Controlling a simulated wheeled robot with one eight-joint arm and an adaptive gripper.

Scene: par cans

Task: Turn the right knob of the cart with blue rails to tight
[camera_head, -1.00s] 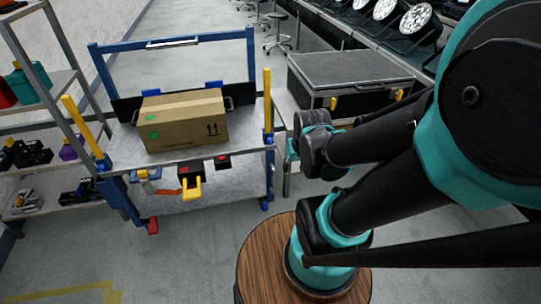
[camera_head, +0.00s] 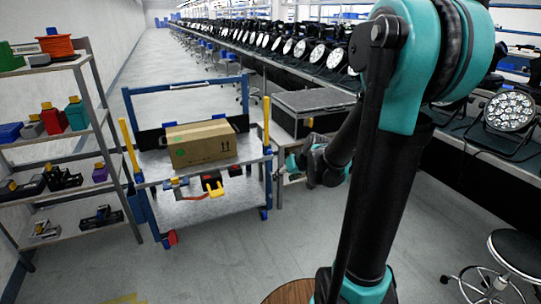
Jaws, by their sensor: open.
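The cart with blue rails (camera_head: 190,88) stands left of centre, with a grey deck and a lower shelf. Along its front edge hang a blue and yellow piece (camera_head: 177,181), a yellow handle-like piece (camera_head: 214,189) and a small red and black piece (camera_head: 235,170) at the right. I cannot tell for sure which of these is the right knob, or its setting. My arm's wrist end (camera_head: 318,166) shows just right of the cart's right side in the picture. My gripper's fingers cannot be made out there.
A cardboard box (camera_head: 201,143) sits on the cart deck. Yellow posts (camera_head: 128,145) stand at its front corners. A shelf rack (camera_head: 97,106) is at left, a black case (camera_head: 318,101) behind right, a stool (camera_head: 518,250) at right. Floor before the cart is clear.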

